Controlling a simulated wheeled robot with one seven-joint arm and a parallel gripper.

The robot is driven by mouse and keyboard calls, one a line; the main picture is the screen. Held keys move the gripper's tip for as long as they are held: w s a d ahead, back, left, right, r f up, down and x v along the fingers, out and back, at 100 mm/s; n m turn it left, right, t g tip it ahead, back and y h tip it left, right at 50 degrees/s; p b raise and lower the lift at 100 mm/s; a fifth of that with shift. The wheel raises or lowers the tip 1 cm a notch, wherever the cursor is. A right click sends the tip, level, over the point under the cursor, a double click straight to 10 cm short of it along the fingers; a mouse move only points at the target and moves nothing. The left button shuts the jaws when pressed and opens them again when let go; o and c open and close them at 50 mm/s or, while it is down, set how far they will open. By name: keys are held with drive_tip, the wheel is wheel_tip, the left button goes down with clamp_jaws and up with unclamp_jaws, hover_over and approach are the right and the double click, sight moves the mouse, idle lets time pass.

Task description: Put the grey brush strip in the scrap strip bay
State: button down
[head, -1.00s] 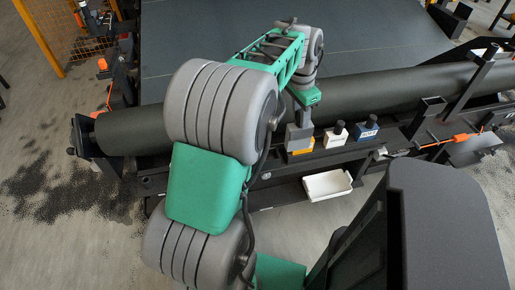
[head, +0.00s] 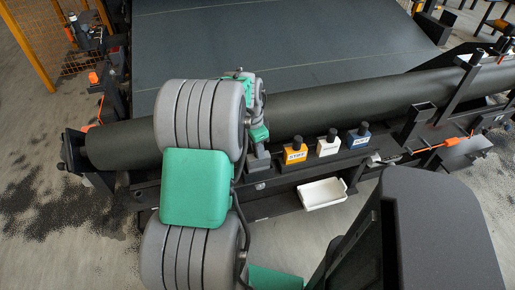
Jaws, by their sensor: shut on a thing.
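My gripper (head: 258,162) is at the front rail, just left of the orange-labelled container. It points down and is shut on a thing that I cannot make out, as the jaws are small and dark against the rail. I cannot pick out the grey brush strip in the head view. No bay can be read as the scrap strip bay. A white open tray (head: 323,194) sits low below the rail, to the right of my gripper.
Orange (head: 296,152), white (head: 328,145) and blue (head: 360,137) labelled containers with black tops stand on the rail. A long dark roller (head: 340,100) runs behind them. An orange-handled tool (head: 440,145) is at right. Dark granules lie on the floor at left.

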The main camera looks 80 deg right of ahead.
sight(254, 157)
drive_tip(key=c, duration=1.1)
unclamp_jaws()
drive_tip(key=shift+f, duration=0.1)
wheel_tip(254, 157, up, 12)
drive_tip(key=w+f, duration=0.1)
drive_tip(key=w+a+r+n, duration=0.2)
drive_tip(key=w+a+n, duration=0.4)
drive_tip(key=w+a, duration=0.5)
drive_tip(key=w+a+n+t, duration=0.2)
drive_tip(key=w+a+n, duration=0.7)
drive_tip(key=w+a, duration=0.3)
drive_tip(key=a+f+n, duration=0.1)
drive_tip(key=a+n, duration=0.3)
drive_tip(key=a, duration=0.4)
drive_tip(key=s+a+f+n, duration=0.1)
drive_tip(key=a+n, duration=0.3)
drive_tip(key=a, duration=0.4)
drive_tip(key=s+a+f+n+t+y, duration=0.1)
drive_tip(key=a+f+n, duration=0.1)
drive_tip(key=a+n, duration=0.3)
drive_tip(key=shift+s+a+f+p, duration=0.15)
drive_tip(key=shift+a+p, duration=0.25)
drive_tip(key=shift+a, duration=1.35)
